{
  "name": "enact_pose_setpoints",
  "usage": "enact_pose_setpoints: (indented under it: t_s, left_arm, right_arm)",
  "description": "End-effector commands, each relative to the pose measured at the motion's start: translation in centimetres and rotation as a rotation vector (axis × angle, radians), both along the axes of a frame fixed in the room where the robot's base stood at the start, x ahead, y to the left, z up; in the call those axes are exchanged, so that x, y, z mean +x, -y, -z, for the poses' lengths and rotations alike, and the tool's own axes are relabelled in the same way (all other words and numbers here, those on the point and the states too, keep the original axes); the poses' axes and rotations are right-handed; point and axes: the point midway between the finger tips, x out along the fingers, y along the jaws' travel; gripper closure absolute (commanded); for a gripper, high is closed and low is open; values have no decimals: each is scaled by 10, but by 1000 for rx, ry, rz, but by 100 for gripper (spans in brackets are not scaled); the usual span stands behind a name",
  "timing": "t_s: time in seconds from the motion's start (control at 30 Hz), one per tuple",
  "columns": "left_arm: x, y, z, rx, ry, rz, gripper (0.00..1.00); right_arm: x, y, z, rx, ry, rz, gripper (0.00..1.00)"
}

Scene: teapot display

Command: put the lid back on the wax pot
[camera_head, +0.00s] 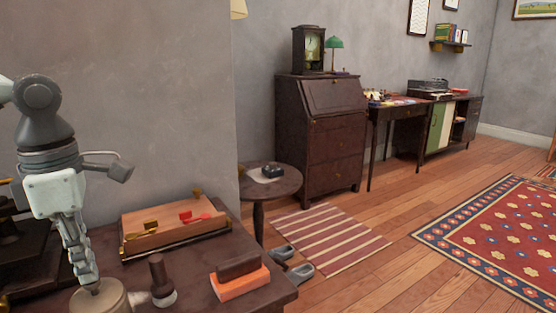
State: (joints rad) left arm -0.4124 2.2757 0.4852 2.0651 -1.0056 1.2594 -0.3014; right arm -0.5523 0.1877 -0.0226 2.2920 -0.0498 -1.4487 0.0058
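My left gripper (86,280) reaches down over the front left of the dark wooden desk. Its fingers are seen nearly edge-on, so the gap between them is hidden. The fingertips meet the small knob on top of a round beige-brown lidded piece (112,301), which looks like the wax pot's lid. The bottom frame edge cuts this piece off. I cannot tell whether a pot is under it, or whether the fingers are shut on the knob. My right gripper is out of view.
A dark-handled stamp (160,279) stands right of the lid. An orange block (239,286) bears a dark block (238,267). Behind is a wooden box (160,240) with brass and red pieces. Dark stepped furniture (25,250) stands at left. The desk's right front corner is bare.

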Motion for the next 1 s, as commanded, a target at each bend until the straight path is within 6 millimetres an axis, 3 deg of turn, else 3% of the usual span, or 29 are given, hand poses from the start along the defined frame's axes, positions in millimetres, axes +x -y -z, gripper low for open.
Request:
enact_pose_setpoints:
  t_s: [1.0]
  left_arm:
    - [0, 0, -64, 1, 2, 0, 100]
  right_arm:
    - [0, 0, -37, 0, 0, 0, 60]
